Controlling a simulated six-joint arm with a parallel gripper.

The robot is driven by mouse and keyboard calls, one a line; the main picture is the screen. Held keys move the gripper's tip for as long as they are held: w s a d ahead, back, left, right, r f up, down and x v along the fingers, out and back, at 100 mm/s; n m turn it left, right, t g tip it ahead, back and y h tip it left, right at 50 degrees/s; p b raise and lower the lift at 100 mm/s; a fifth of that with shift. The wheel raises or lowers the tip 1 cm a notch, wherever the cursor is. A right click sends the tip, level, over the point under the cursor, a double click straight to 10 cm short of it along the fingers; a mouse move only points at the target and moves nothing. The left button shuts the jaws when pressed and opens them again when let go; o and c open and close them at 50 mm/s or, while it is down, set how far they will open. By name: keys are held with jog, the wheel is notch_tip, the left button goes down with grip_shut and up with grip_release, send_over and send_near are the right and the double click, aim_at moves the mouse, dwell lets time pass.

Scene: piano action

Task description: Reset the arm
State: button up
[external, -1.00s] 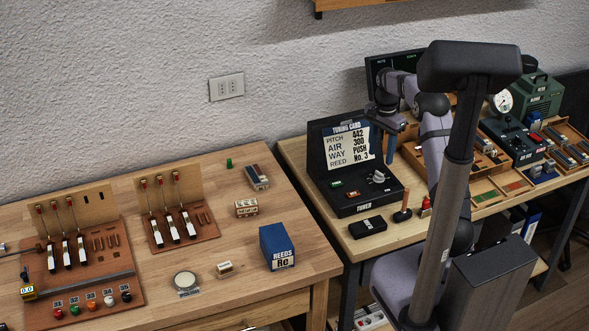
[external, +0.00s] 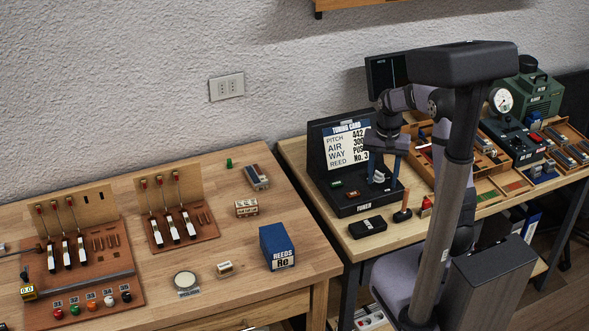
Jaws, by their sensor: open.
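My gripper (external: 385,170) points down over the right part of the open black tuner case (external: 352,208). Its blue fingers are apart and seem empty, with the tuner's grey knob seen between or just behind them. I cannot tell whether they touch the knob. My arm (external: 398,100) reaches from its base at the lower right, up and over to the case. The tuning card (external: 346,148) in the lid reads pitch 442, air 300, way push, reed No. 3; the gripper covers its right edge.
A small black box (external: 368,227) and a wooden-handled tool (external: 403,205) stand in front of the case. Parts trays (external: 480,158), a black control box (external: 520,142) and a green machine (external: 537,95) are at right. The left table holds a blue reeds box (external: 277,247) and lever boards (external: 75,250).

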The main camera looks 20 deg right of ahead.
jog(key=s+a+f+n, duration=0.1)
jog(key=s+a+n, duration=0.1)
jog(key=s, duration=0.6)
jog(key=s+a+f+n, duration=0.1)
jog(key=s+f+n, duration=0.1)
jog(key=s+n, duration=0.3)
jog(key=s, duration=0.3)
jog(key=shift+a+f, duration=0.25)
jog(key=shift+a, duration=0.15)
jog(key=shift+c, duration=0.3)
dwell(1.4)
